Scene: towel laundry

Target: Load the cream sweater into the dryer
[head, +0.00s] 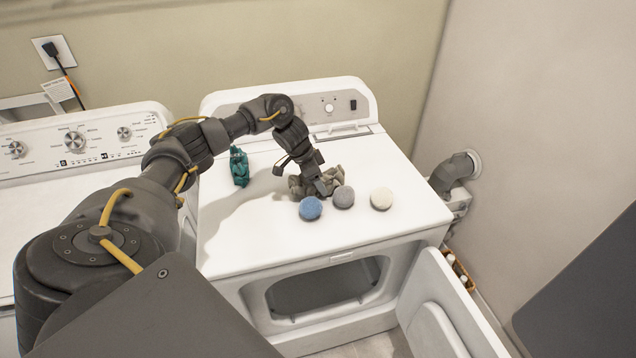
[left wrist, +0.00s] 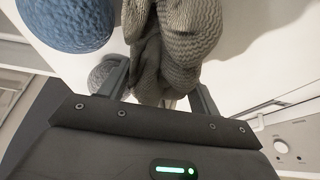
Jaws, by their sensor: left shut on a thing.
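My left gripper (head: 322,186) points down over the dryer top and is shut on a bunched grey-beige knitted garment (head: 334,175). In the left wrist view its coarse-knit folds (left wrist: 178,45) pass between the fingers (left wrist: 160,85). It looks more taupe than cream, and I cannot tell for sure that it is the cream sweater. The garment is at the dryer's top surface; I cannot tell whether it is lifted. The white dryer (head: 225,235) has its front opening (head: 330,290) uncovered, and its door (head: 440,320) stands open to the right. My right gripper is not in view.
A blue ball (head: 310,208), a grey ball (head: 343,197) and a cream ball (head: 381,199) sit close beside the gripper. A crumpled teal cloth (head: 239,167) lies further left. A washer (head: 85,150) stands at left. The dryer top's right side is clear.

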